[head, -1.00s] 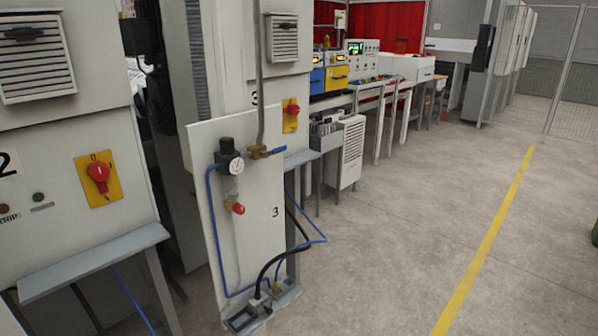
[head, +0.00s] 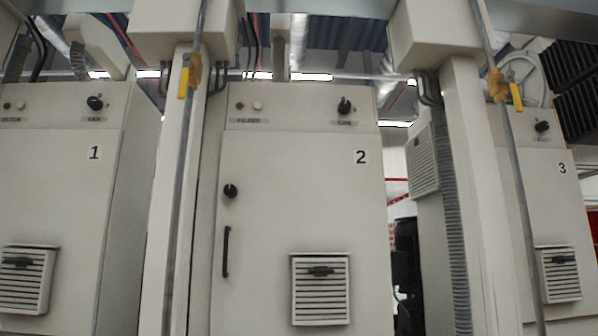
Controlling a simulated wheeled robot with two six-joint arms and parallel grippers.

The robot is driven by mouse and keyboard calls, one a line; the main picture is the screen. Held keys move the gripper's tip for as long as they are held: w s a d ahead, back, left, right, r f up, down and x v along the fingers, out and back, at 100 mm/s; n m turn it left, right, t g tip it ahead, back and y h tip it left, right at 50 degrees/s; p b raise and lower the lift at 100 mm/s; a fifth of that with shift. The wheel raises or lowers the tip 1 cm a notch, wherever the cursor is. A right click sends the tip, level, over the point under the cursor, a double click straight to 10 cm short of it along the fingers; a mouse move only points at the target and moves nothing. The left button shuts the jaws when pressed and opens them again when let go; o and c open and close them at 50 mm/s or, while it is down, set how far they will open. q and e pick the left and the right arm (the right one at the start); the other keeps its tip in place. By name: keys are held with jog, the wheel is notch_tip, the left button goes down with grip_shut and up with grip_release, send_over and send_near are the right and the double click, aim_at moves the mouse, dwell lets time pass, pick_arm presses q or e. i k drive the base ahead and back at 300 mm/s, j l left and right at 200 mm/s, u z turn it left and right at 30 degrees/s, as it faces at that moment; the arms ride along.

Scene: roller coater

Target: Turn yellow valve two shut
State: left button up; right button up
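Two yellow valves are in the head view. One yellow valve (head: 190,75) sits high on a thin grey vertical pipe, left of the cabinet marked 2 (head: 290,200). The other yellow valve (head: 501,88) sits high on a similar pipe, between cabinet 2 and the cabinet marked 3 (head: 548,200). Both levers appear to hang down, roughly along their pipes. I see no number on either valve, so I cannot tell from labels which is valve two. Neither of my grippers is in view.
A cabinet marked 1 (head: 60,190) stands at left. Cabinet 2 has a black door handle (head: 226,251), black knobs and a vent (head: 320,290). White posts (head: 174,190) stand behind the pipes. A narrow gap opens right of cabinet 2. The floor is out of view.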

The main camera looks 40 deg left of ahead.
aim_at(188, 64)
jog(key=j+u, duration=0.15)
jog(key=u, duration=0.9)
jog(key=i+l, duration=0.05)
